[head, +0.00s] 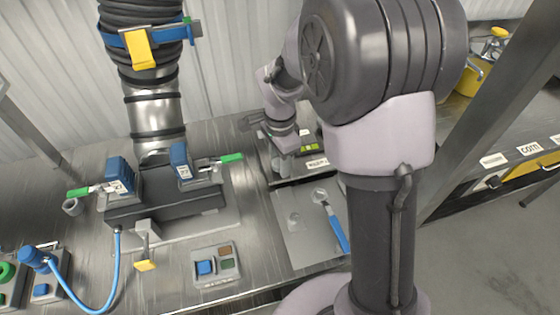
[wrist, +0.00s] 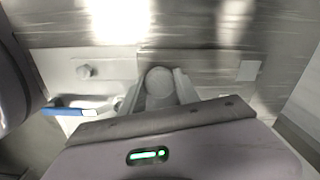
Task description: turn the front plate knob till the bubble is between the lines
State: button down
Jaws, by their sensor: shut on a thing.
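My gripper (wrist: 158,98) is shut on a round grey knob (wrist: 159,79), with a finger on each side of it in the wrist view. In the head view my gripper (head: 284,146) reaches down at the left part of a low levelling plate (head: 290,178), and the knob is mostly hidden there. A yellow-green bubble vial (head: 309,147) lies on the plate just right of my gripper. The bubble and its lines are too small to tell apart. The wrist view does not show the vial.
A grey mat (head: 300,255) in front holds a blue-handled wrench (head: 334,225) and a small pale round part (head: 295,219).

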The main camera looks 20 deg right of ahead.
jog(key=c, duration=0.9)
grip_release()
notch_tip(320, 180, up, 17)
jog(key=p, duration=0.7)
jog(key=shift+r, duration=0.2)
